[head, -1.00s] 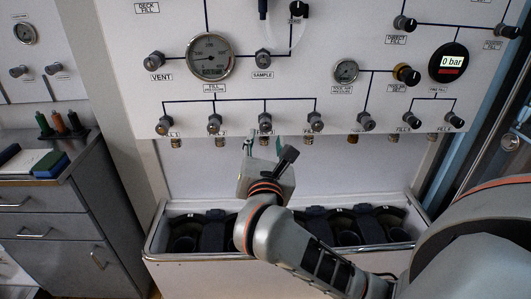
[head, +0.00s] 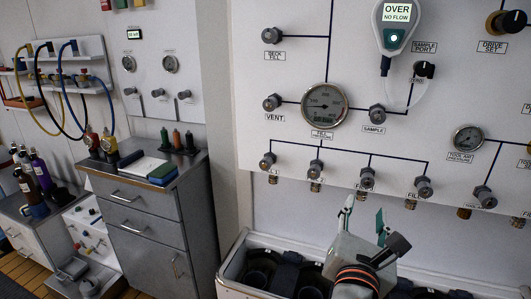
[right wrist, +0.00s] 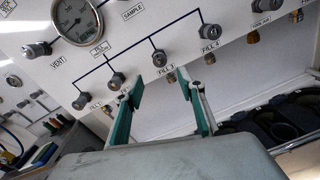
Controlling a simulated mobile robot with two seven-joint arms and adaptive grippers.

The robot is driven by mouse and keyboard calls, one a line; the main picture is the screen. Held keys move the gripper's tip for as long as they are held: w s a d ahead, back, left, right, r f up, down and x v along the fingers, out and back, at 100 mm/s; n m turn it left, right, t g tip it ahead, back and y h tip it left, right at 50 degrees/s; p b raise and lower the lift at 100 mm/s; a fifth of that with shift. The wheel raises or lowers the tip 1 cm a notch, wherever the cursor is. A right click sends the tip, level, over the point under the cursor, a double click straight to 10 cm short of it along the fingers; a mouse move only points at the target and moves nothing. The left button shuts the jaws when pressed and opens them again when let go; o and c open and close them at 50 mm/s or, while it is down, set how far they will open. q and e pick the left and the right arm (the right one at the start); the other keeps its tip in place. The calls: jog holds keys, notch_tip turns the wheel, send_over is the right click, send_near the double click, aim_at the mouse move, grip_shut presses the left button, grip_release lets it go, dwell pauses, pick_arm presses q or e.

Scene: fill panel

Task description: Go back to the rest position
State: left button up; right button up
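My right gripper (head: 364,216) is in front of the fill panel (head: 400,135), below the lower row of fill valves. It shows two green-padded fingers standing apart with nothing between them. In the right wrist view the open fingers (right wrist: 165,103) point up toward the panel, near the valve labelled FILL 3 (right wrist: 160,58). I cannot tell whether a finger touches anything. My left gripper is in neither current view.
An open bin with dark round holders (head: 285,270) stands below the panel. A grey drawer cabinet (head: 145,215) with a book and several bottles is to the left. Hoses (head: 72,85) hang on the far-left wall. A handheld meter (head: 395,28) reads OVER NO FLOW.

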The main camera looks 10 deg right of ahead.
notch_tip(320, 180, up, 5)
jog(key=s+n+t+h, duration=0.3)
jog(key=n+t+h, duration=0.15)
jog(key=n, duration=0.45)
jog(key=a+f+n+t+y+p, duration=0.15)
jog(key=a+n+t+y, duration=0.45)
jog(key=n, duration=0.7)
jog(key=a+f+n+g+y, duration=0.45)
jog(key=f+n+y, duration=0.25)
jog(key=f+n, duration=0.5)
jog(key=a+f+n+g+y, duration=0.45)
jog(key=f+n+y, duration=0.25)
jog(key=f+n, duration=0.5)
jog(key=s+d+f+n+g+h, duration=0.1)
jog(key=s+f, duration=0.4)
jog(key=f, duration=0.6)
jog(key=s+d+f+n+g+h, duration=0.2)
jog(key=s+d+f+n+g, duration=0.1)
jog(key=f, duration=0.8)
jog(key=s+d+g, duration=0.1)
jog(key=s+g, duration=0.1)
jog(key=s, duration=0.1)
jog(key=shift+s+d+f, duration=0.2)
jog(key=shift+f, duration=0.05)
